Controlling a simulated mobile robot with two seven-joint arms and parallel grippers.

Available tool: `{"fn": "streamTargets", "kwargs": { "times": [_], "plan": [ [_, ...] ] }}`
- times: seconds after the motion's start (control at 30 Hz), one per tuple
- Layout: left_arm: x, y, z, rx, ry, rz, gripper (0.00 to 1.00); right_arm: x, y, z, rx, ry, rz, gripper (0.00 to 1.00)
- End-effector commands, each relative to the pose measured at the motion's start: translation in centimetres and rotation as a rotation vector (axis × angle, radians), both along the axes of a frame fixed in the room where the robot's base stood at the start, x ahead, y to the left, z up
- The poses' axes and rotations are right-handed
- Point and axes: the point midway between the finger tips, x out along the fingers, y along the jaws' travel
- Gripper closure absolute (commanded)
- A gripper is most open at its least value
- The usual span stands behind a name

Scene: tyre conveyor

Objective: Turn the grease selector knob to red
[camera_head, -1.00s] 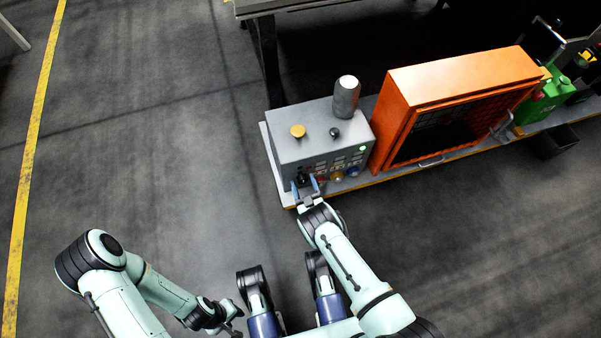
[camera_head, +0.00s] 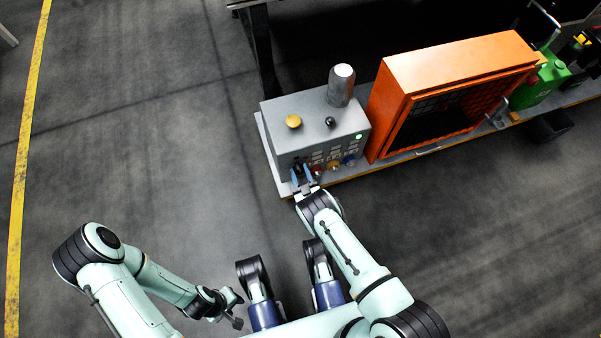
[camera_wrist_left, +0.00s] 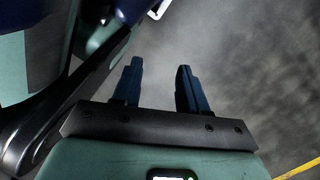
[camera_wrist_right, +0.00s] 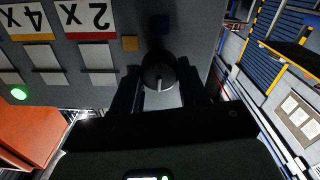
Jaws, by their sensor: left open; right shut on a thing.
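The grease selector knob (camera_wrist_right: 158,70) is black and round, with a white pointer line that points toward the bottom of the right wrist view. A yellow-orange square (camera_wrist_right: 130,43) and a dark blue square (camera_wrist_right: 161,25) are on the panel by it. No red mark shows beside the knob. My right gripper (camera_wrist_right: 160,90) is shut on the knob, one finger on each side. In the head view my right gripper (camera_head: 303,178) is at the left of the grey control box's (camera_head: 310,128) front face. My left gripper (camera_wrist_left: 158,72) is open and empty, over bare floor.
The box carries a yellow button (camera_head: 293,121), a small black knob (camera_head: 330,122) and a grey cylinder (camera_head: 341,85) on top. Coloured knobs sit right of my right gripper. An orange cabinet (camera_head: 450,65) stands beside the box. Floor at left is clear.

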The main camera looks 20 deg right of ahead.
Motion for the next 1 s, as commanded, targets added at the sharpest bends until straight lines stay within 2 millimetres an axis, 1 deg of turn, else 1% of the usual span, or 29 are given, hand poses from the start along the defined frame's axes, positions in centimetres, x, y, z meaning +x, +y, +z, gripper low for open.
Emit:
{"fn": "streamTargets", "kwargs": {
  "times": [0.27,0.5,0.8,1.0],
  "plan": [
    [1.5,-0.2,0.7,0.003,-0.047,-0.006,0.57,0.1,-0.3,0.2,0.185,0.004,-0.005,0.87],
    [2.6,-0.3,1.3,0.006,-0.084,-0.01,0.57,0.1,-0.3,0.1,0.41,0.012,-0.004,0.87],
    [3.0,-0.4,1.5,0.006,-0.1,-0.012,0.57,0.2,-0.4,0.1,0.683,0.019,-0.003,0.87],
    [3.0,-0.3,1.4,0.006,-0.098,-0.011,0.57,0.2,-0.3,0.1,0.828,0.025,-0.001,0.87]
  ]
}}
